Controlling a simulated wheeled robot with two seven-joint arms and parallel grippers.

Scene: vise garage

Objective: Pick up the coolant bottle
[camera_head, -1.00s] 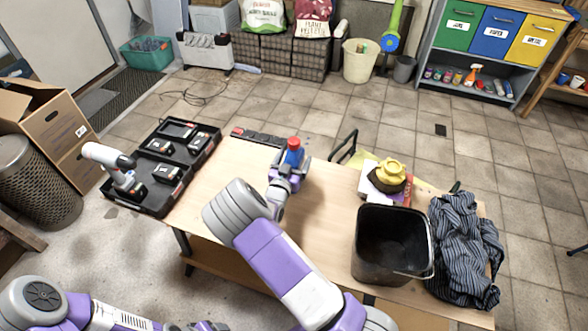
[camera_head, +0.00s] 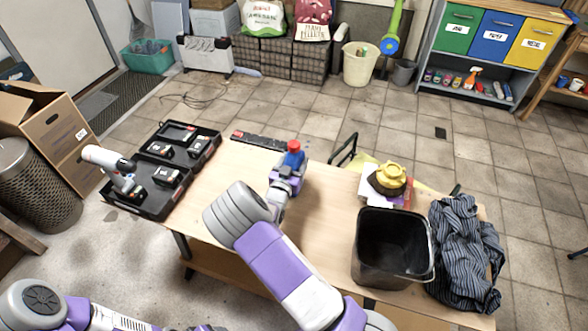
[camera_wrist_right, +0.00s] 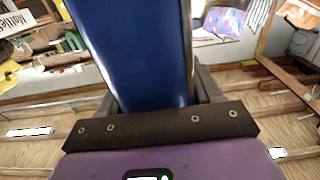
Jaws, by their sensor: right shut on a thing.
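The coolant bottle (camera_head: 293,158) is blue with a red cap and stands near the far edge of the workbench (camera_head: 325,220). My right gripper (camera_head: 288,172) is shut around its body, and its fingers and wrist hide the lower part. In the right wrist view the blue bottle body (camera_wrist_right: 135,50) fills the space between the fingers. I cannot tell whether its base touches the bench. My left arm shows at the bottom left of the head view, low beside the bench; its jaws cannot be made out.
A black tray (camera_head: 150,205) with a drill and batteries is at the bench's left end. A black bucket (camera_head: 385,275), a striped cloth (camera_head: 463,250) and a yellow-topped item (camera_head: 388,177) are at the right. A dark strip (camera_head: 258,140) lies behind the bottle.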

